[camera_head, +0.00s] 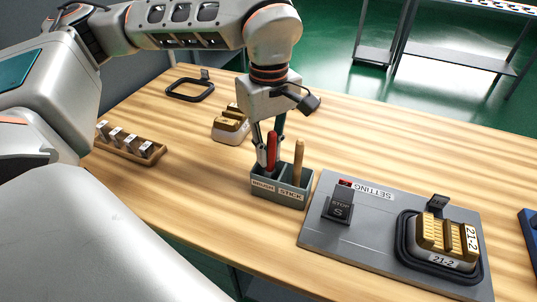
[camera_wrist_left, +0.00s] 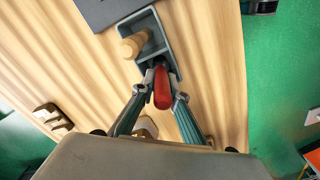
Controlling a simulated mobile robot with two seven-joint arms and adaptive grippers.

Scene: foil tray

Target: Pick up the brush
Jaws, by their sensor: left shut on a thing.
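The lower part of the brush is hidden inside the holder. In the left wrist view, the red handle (camera_wrist_left: 162,88) sits between the fingertips. My right gripper does not show.
A grey SETTING board (camera_head: 325,235) with a STOP block and a gold-topped block labelled 21-2 (camera_head: 446,240) lies right of the holder. Another gold-topped block (camera_head: 231,127) stands behind. A wooden rack (camera_head: 135,150) with several small pieces and a black frame (camera_head: 190,90) are further left.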

